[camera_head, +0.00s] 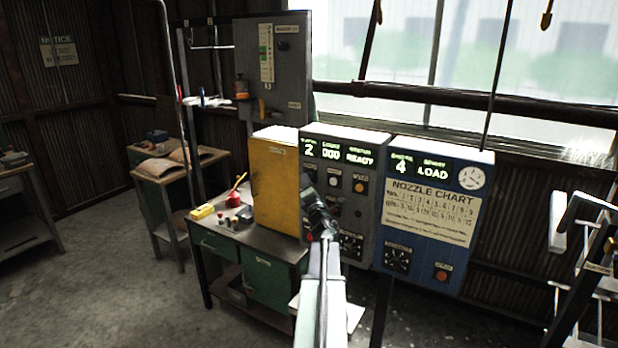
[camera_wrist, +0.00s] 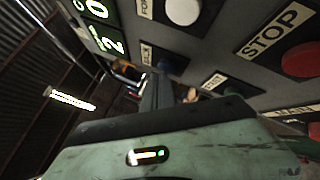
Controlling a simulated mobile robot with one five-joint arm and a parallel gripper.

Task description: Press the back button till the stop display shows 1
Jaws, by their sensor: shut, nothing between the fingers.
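A white button (camera_wrist: 183,10) by a forward label and a large red stop button (camera_wrist: 301,60) are near the back button. A yellow box (camera_head: 275,180) stands left of the panel, a blue nozzle-chart panel (camera_head: 432,240) right. A green workbench (camera_head: 245,250) stands below.

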